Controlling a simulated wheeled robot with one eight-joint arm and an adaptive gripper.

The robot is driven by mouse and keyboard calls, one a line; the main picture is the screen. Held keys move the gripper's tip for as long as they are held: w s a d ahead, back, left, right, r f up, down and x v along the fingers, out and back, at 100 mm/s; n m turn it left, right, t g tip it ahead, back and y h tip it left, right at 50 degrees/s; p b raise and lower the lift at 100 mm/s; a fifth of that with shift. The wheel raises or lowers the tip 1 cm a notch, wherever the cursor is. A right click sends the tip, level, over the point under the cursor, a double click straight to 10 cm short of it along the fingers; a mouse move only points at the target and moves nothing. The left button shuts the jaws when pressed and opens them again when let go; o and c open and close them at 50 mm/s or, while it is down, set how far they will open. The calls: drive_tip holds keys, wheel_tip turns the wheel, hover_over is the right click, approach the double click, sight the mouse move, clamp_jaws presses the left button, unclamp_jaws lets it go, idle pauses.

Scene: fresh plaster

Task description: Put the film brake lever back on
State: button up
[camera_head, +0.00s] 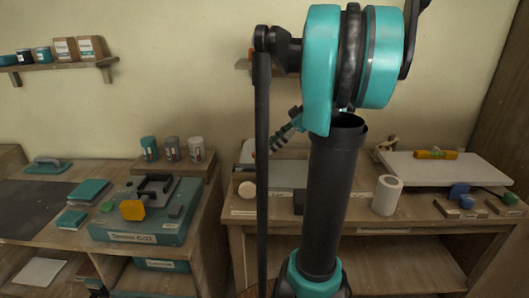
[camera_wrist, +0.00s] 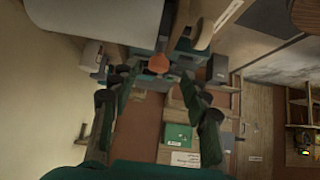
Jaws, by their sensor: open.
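My gripper (camera_head: 277,143) reaches down behind my arm, over the left part of the right bench. In the wrist view my gripper (camera_wrist: 156,82) has its two dark green fingers apart with nothing held between them. An orange round knob (camera_wrist: 158,63) shows just beyond the fingertips; I cannot tell whether it belongs to the film brake lever. A large pale roll (camera_wrist: 85,18) and a wooden round end piece (camera_wrist: 202,30) are near the top of the wrist view. My arm hides much of this area.
The left bench holds a teal machine base (camera_head: 140,229) with a yellow block (camera_head: 132,210), and several cans behind. The right bench holds a white roll (camera_head: 387,195), a white board (camera_head: 450,172) with a yellow level (camera_head: 436,154), and blue-knobbed blocks (camera_head: 460,194). A wall shelf (camera_head: 60,61) hangs left.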

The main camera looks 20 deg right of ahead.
drive_tip(key=v, duration=0.6)
drive_tip(key=shift+s+d, duration=0.1)
drive_tip(key=shift+d, duration=0.05)
